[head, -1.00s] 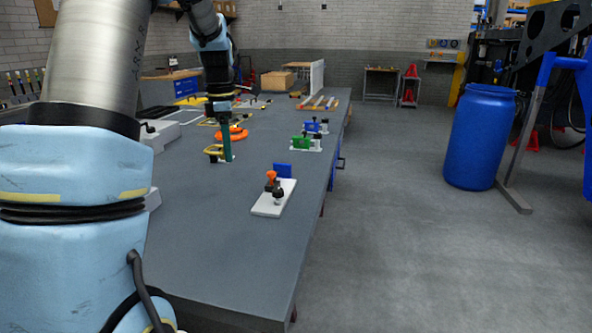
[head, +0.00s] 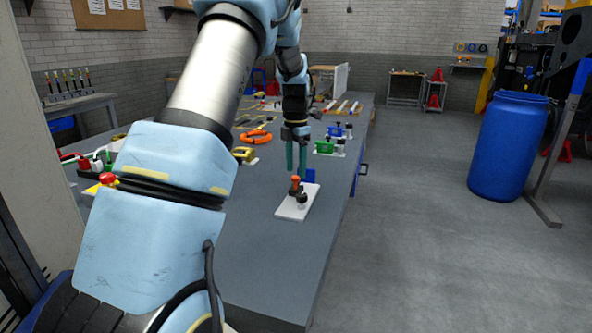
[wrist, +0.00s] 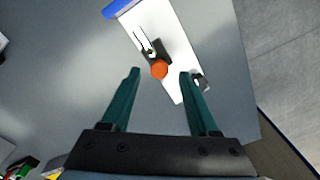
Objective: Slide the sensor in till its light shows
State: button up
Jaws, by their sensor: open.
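An orange-topped sensor (head: 295,181) stands in a dark holder on a white base plate (head: 288,212) near the right edge of the bench. A dark knob (wrist: 199,80) sits near the right fingertip. I see no lit light.
Green (head: 324,147) and blue (head: 335,131) fixtures stand further back along the right edge. An orange ring (head: 256,137) and a yellow part (head: 240,156) lie to the left. The bench (head: 255,255) is clear in front of the white base. A blue barrel (head: 508,146) stands on the floor.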

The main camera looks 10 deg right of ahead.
jog(key=shift+f, duration=1.05)
grip_shut()
dwell(0.7)
